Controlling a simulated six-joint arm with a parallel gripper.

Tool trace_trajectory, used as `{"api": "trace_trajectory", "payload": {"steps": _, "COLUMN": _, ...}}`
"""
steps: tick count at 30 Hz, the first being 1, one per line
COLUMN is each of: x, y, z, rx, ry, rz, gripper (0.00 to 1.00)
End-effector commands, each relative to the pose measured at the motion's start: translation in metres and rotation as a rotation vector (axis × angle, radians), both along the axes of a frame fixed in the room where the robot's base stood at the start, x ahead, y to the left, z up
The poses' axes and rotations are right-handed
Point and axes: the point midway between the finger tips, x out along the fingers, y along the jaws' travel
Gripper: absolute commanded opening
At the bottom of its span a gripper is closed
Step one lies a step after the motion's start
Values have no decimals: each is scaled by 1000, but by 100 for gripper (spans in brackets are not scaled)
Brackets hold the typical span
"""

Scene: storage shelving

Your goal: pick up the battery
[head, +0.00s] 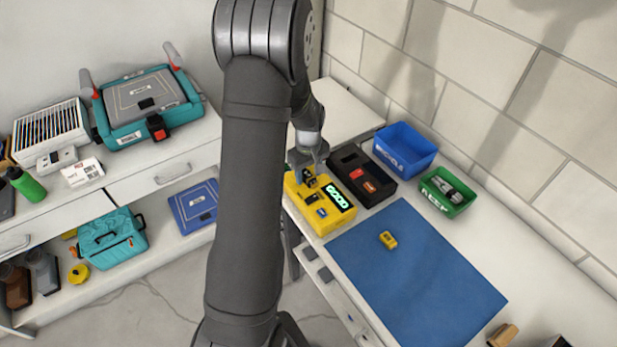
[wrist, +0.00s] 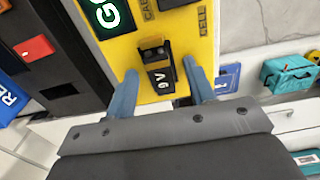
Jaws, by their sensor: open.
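A black 9V battery (wrist: 160,74) is at the edge of a yellow tester (wrist: 187,32) with a lit green display. In the head view the tester (head: 330,221) is on the white counter, and the dark battery (head: 309,180) shows small at its far left end, below my gripper. My gripper (wrist: 163,84) is open, with one blue finger on each side of the battery. Gaps show between the fingers and the battery, and I cannot tell how deep the fingertips reach. In the head view my gripper (head: 305,163) is partly hidden by its own arm.
A black divided tray (head: 350,162) with red and orange items stands beside the tester. A blue bin (head: 405,138) and a green bin (head: 437,203) stand behind. A small yellow item (head: 388,240) lies on the otherwise clear blue mat (head: 430,285).

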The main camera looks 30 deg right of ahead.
Motion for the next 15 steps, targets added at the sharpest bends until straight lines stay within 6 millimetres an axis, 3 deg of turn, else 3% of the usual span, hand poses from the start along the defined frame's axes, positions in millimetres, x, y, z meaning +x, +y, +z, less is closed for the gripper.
{"api": "trace_trajectory", "payload": {"steps": 5, "x": 0, "y": 0, "z": 0, "rx": 0, "ry": 0, "rz": 0, "gripper": 49}}
{"api": "trace_trajectory", "payload": {"steps": 12, "x": 0, "y": 0, "z": 0, "rx": 0, "ry": 0, "rz": 0, "gripper": 4}}
{"api": "trace_trajectory", "payload": {"steps": 15, "x": 0, "y": 0, "z": 0, "rx": 0, "ry": 0, "rz": 0, "gripper": 1}}
